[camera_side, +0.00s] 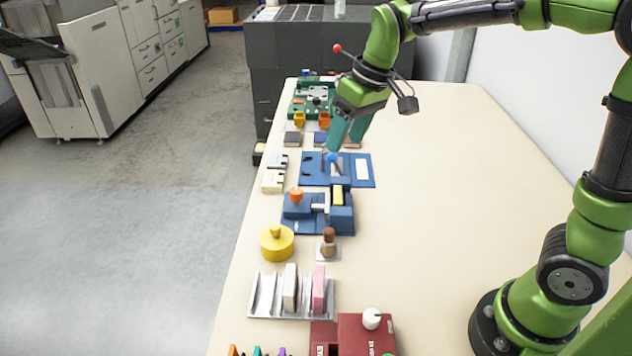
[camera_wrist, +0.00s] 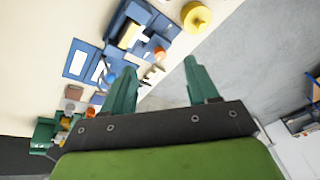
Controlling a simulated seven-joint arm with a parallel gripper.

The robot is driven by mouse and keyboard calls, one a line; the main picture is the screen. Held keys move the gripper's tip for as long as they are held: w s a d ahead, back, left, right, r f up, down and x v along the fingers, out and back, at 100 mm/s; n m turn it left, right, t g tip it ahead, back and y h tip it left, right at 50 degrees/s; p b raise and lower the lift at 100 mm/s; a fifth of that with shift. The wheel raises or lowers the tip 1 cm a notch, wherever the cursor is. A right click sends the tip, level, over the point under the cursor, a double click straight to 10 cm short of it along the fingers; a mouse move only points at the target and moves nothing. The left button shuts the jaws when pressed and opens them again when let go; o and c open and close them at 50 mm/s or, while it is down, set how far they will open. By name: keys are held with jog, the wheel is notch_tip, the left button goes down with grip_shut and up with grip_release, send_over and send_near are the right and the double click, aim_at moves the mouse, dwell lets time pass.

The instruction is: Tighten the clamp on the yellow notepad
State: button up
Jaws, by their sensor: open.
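The yellow notepad (camera_side: 338,196) lies in a blue fixture (camera_side: 343,219) in the middle of the table. An orange knob (camera_side: 296,195) stands on the fixture's left part and looks like the clamp's handle. In the wrist view the notepad (camera_wrist: 130,36) and the orange knob (camera_wrist: 159,54) show beyond the fingertips. Whether the clamp presses on the notepad is too small to tell. My gripper (camera_side: 342,146) is open and empty, behind the fixture and over a flat blue board (camera_side: 309,168). Its two teal fingers stand well apart in the wrist view (camera_wrist: 160,75).
A yellow round pot (camera_side: 277,243), a brown-handled stamp (camera_side: 328,243), a metal rack (camera_side: 263,296) and a red box (camera_side: 352,334) stand nearer the side camera. A green device (camera_side: 298,109) stands at the far end.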

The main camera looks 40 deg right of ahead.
aim_at(295, 190)
jog(key=w+a+f+n+g+h, duration=0.2)
jog(key=w+a+n+g, duration=0.1)
jog(key=w+n, duration=1.05)
jog(key=f, duration=1.6)
jog(key=shift+s+d+f, duration=0.15)
jog(key=shift+s, duration=0.25)
jog(key=c, duration=1)
jog(key=shift+c, duration=0.2)
